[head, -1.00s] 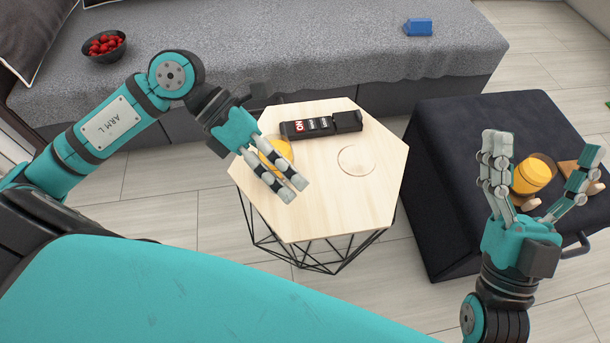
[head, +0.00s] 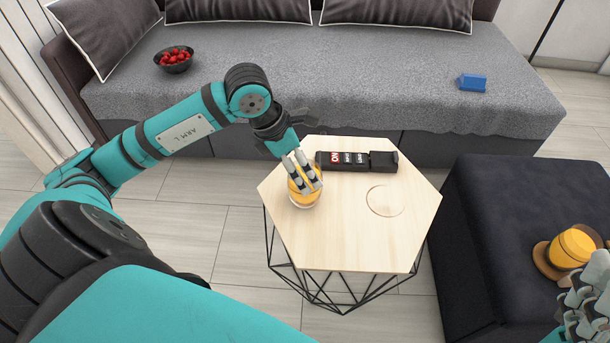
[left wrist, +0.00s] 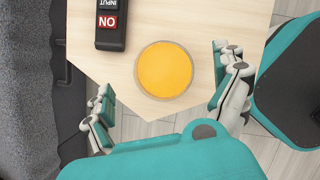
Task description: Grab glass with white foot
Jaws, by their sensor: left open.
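A glass of orange drink (head: 304,199) stands near the left edge of the hexagonal wooden table (head: 335,240). In the left wrist view the glass (left wrist: 165,69) shows from above as an orange disc. My left gripper (head: 304,175) is over it in the head view and partly hides it. In the left wrist view my open left gripper (left wrist: 165,97) has its fingers on either side of the glass, apart from it. A second orange glass (head: 572,247) stands on the dark ottoman. I cannot see a white foot on either glass. My right gripper (head: 585,300) is cut off at the lower right.
A black block with word tiles (head: 357,162) lies at the table's back, close to the glass. A ring-shaped mark (head: 385,201) is on the table's right. The ottoman (head: 510,225) stands to the right. The sofa behind holds a bowl of red fruit (head: 174,62) and a blue object (head: 472,82).

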